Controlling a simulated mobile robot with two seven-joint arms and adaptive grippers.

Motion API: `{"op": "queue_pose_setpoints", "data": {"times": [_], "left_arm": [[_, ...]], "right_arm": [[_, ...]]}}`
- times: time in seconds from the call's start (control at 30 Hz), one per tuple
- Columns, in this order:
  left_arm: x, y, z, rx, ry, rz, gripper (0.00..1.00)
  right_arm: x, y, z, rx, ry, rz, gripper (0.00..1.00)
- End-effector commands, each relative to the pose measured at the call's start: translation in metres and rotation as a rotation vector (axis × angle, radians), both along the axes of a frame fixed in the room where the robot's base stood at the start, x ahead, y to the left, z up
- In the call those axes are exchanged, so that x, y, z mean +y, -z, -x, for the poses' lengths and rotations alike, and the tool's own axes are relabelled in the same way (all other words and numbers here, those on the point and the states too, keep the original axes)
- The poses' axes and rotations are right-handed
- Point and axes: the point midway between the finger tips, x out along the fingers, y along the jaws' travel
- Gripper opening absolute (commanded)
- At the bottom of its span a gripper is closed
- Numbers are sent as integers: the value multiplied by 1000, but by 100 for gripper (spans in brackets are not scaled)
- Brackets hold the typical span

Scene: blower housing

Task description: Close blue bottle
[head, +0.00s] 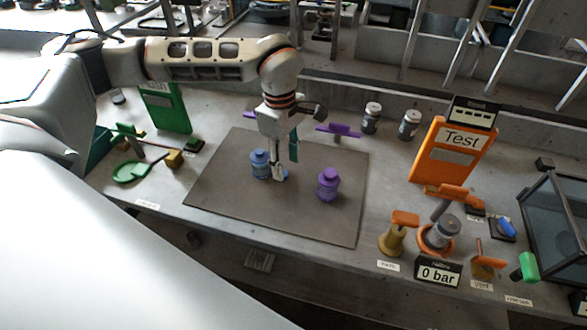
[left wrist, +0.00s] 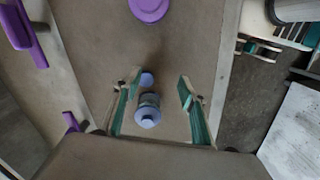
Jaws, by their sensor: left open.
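The blue bottle (head: 260,166) stands upright on the dark mat (head: 225,190), left of my left gripper. The left wrist view also shows it from above (left wrist: 148,116), low in the picture and nearer the left finger. A small round blue piece, which looks like its cap (left wrist: 147,78), lies beside it on the side towards the purple bottle. My left gripper (head: 280,176) points down close beside the bottle, and one finger hides part of that area in the head view. Its teal-padded fingers (left wrist: 158,92) are apart with nothing gripped. My right gripper does not show.
A purple bottle (head: 328,185) stands on the mat to the right. Two grey jars (head: 371,118) stand behind. An orange Test board (head: 452,150), a pressure display (head: 438,272) and orange-handled fittings fill the right. Green tools (head: 132,172) lie left. The mat's front is clear.

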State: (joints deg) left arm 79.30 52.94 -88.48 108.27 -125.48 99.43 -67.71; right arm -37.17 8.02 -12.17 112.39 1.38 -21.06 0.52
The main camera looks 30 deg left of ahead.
Motion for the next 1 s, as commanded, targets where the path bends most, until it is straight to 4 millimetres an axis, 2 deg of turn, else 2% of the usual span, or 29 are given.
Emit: {"op": "queue_pose_setpoints", "data": {"times": [0.1,0.2,0.53,0.8,1.0], "left_arm": [[21,-9,-7,-22,-5,-55,42],[27,-11,-9,-27,-8,-72,42],[27,-10,-9,-27,-7,-73,42],[27,13,-9,-26,-7,-73,42],[27,15,-9,-28,-7,-72,42]], "right_arm": [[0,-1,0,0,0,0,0],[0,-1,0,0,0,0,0],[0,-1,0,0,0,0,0],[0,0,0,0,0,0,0],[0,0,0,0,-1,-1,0]]}}
